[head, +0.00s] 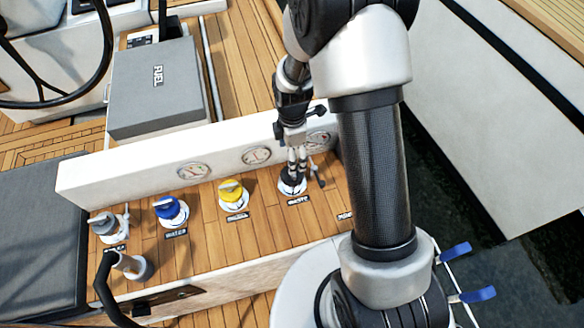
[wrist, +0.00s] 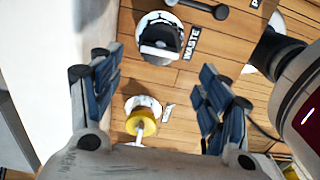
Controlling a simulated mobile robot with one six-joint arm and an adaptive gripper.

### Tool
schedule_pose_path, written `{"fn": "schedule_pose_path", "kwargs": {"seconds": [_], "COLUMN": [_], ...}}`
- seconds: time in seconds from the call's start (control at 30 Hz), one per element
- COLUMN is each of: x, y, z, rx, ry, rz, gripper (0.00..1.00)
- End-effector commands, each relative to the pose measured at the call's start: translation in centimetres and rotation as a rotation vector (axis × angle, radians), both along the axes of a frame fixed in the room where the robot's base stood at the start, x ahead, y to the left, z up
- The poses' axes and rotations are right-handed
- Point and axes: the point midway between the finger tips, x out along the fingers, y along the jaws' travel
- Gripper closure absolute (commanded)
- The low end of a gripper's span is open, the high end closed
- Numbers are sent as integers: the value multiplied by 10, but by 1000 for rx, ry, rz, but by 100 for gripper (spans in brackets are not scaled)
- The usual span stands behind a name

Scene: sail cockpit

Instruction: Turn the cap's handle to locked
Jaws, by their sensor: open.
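The black waste cap (head: 292,186) sits in a white ring on the wooden deck panel, at the right of a row of caps. In the wrist view the waste cap (wrist: 160,38) has a raised dark grip across it and stands beyond my fingertips, beside its "WASTE" label (wrist: 190,43). My gripper (head: 297,160) points down just above this cap and partly covers it in the head view. I cannot tell whether the fingers touch the cap.
Yellow (head: 231,192), blue (head: 171,209) and grey (head: 104,225) caps stand to the left. A white coaming with gauges (head: 257,156) rises behind the row. A dark lever (head: 317,178) lies right of the waste cap. A grey fuel box (head: 155,85) stands behind.

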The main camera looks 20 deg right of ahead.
Motion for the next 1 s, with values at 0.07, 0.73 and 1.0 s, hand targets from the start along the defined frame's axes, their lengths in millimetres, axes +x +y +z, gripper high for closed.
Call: {"fn": "schedule_pose_path", "kwargs": {"seconds": [0.07, 0.73, 1.0], "x": [-1, 0, 0], "y": [0, 0, 0], "z": [-22, -79, -79], "rx": [0, 0, 0], "ry": [3, -1, -1], "rz": [0, -1, -1], "gripper": [30, 30, 43]}}
